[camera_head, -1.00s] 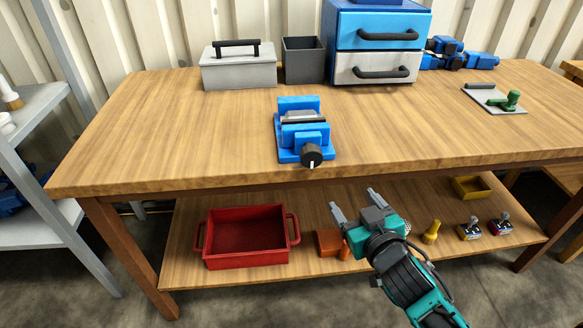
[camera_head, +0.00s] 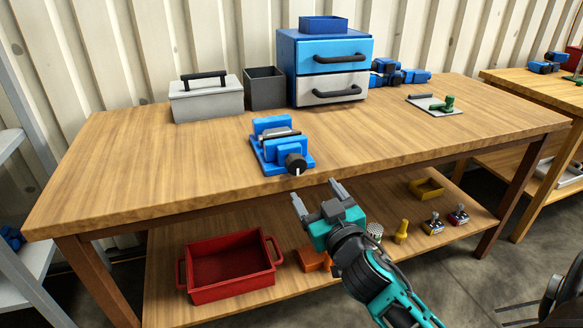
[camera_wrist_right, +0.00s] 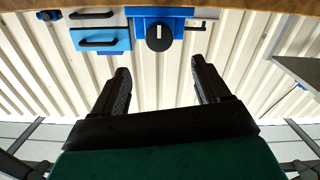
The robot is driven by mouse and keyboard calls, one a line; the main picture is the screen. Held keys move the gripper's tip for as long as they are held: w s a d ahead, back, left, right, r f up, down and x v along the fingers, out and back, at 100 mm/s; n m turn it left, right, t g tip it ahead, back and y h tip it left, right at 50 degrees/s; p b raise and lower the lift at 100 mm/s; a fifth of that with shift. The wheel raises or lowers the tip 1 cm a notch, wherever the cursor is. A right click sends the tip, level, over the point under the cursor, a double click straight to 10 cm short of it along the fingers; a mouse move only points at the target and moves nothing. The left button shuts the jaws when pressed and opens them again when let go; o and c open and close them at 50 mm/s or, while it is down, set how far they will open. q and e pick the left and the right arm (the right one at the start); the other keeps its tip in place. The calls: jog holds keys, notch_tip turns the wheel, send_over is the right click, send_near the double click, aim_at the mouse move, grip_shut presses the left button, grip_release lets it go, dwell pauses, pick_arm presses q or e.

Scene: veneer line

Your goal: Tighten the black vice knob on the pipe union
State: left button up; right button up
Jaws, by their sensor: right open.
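The blue vice (camera_head: 268,150) stands near the front edge of the table. The black knob (camera_head: 296,163) with a white mark faces the front. A grey piece, probably the pipe union (camera_head: 278,134), lies between the vice jaws, partly hidden. My right gripper (camera_head: 316,192) is open and empty, just in front of the table edge, below and right of the knob in the head view. In the right wrist view the picture is upside down; the knob (camera_wrist_right: 158,37) shows beyond and between the open fingers (camera_wrist_right: 160,68), apart from them. My left gripper is out of view.
Behind the vice stand a grey toolbox (camera_head: 206,102), a dark bin (camera_head: 265,90) and a blue drawer unit (camera_head: 326,67). A red crate (camera_head: 230,268) and small parts are on the lower shelf. The table right of the vice (camera_head: 380,140) is clear.

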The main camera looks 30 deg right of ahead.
aim_at(298, 166)
jog(key=x, duration=1.1)
jog(key=shift+w+d, duration=0.1)
jog(key=shift+w, duration=0.65)
jog(key=shift+c, duration=0.8)
jog(key=c, duration=0.8)
jog(key=shift+m, duration=0.5)
jog(key=shift+c, duration=0.2)
